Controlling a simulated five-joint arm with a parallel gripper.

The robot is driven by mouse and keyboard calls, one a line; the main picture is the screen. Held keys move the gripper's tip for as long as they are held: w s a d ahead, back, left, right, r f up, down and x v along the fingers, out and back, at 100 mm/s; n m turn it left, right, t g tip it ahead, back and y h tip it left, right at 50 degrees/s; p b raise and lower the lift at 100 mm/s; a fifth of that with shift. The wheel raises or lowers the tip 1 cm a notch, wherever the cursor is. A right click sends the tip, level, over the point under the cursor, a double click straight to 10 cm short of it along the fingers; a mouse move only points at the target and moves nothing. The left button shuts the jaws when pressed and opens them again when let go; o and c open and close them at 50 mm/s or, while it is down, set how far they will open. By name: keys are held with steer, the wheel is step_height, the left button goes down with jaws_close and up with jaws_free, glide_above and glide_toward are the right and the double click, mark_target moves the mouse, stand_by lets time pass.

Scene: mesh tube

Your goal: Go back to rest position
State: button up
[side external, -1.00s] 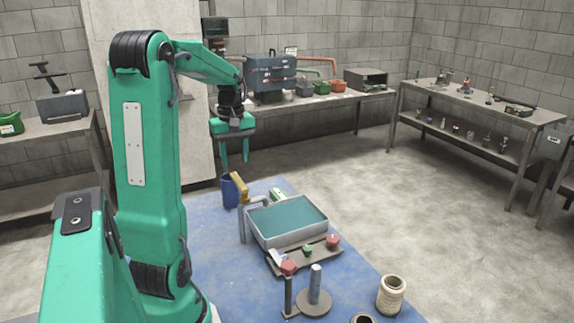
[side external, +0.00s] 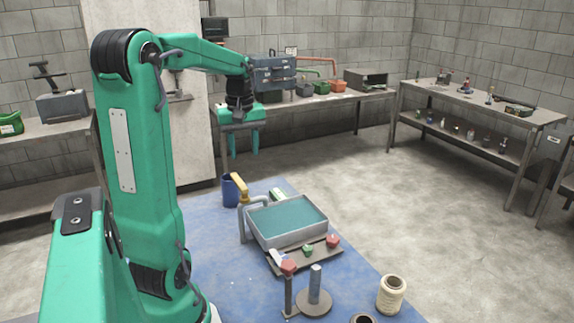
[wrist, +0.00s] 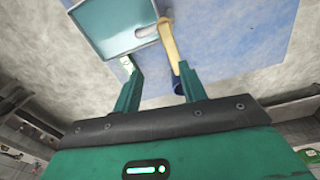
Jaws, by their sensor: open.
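My gripper (side external: 244,154) hangs in the air above the far side of the blue mat (side external: 215,265) with its two fingers pointing down. The fingers stand apart with nothing between them. In the wrist view the gripper (wrist: 157,68) also shows spread and empty.
A grey tray with a teal inside (side external: 287,220) sits on the mat. In front are a dark board (side external: 290,262) with red and green pieces, a post on a round base (side external: 314,300) and a cream spool (side external: 390,294). Benches line the walls.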

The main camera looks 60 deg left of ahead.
steer(key=s+d+m+t, duration=0.1)
steer(key=d+m+t, duration=0.1)
steer(key=d+m, duration=0.6)
steer(key=s+d+m+t, duration=0.2)
steer(key=d+m, duration=0.6)
steer(key=d, duration=1.1)
steer(key=shift+d+f+t, duration=0.15)
steer(key=shift+f+t, duration=0.25)
steer(key=shift+t, duration=0.2)
